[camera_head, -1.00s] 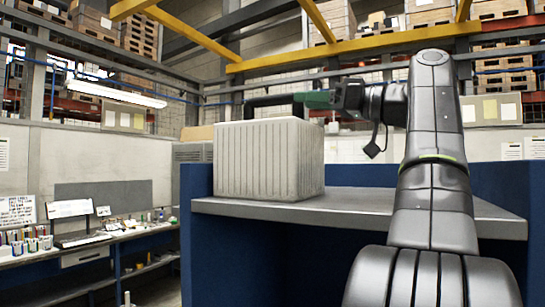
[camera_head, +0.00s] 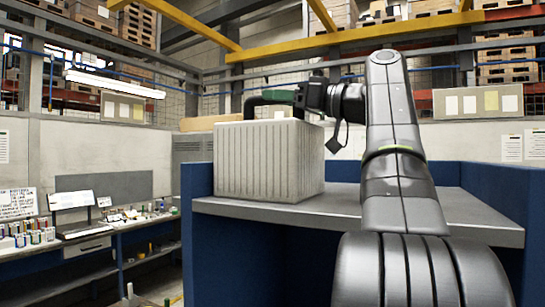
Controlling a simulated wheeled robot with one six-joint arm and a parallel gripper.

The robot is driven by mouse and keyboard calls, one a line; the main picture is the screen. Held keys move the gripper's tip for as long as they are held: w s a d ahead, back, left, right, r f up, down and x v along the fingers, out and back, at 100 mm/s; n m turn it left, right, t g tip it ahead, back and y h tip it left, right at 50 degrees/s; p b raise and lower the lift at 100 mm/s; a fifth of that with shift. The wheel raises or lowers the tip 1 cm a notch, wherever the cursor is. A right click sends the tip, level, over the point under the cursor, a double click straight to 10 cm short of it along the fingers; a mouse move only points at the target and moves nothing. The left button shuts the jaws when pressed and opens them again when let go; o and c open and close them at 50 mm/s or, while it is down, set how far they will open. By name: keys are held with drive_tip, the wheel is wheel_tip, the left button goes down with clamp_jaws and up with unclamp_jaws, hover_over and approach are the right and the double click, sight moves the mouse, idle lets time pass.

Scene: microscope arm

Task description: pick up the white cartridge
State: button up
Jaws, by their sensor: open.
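A large white ribbed cartridge (camera_head: 265,162) stands upright on a grey shelf (camera_head: 345,205) with blue side panels. My gripper (camera_head: 262,100) is at the cartridge's top, its dark fingers reaching left just above or at the top edge. A green part of it shows behind the dark wrist. My gripper is open. The far side of the cartridge and any contact with the fingers are hidden. My arm comes in from the right, in front of the shelf.
Blue panels (camera_head: 500,195) enclose the shelf at the back and right. The shelf right of the cartridge is bare. A workbench (camera_head: 100,228) with small bottles and a keyboard stands at the left. Yellow beams (camera_head: 355,42) cross overhead.

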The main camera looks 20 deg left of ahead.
clamp_jaws()
drive_tip(key=shift+r, duration=0.1)
idle(1.2)
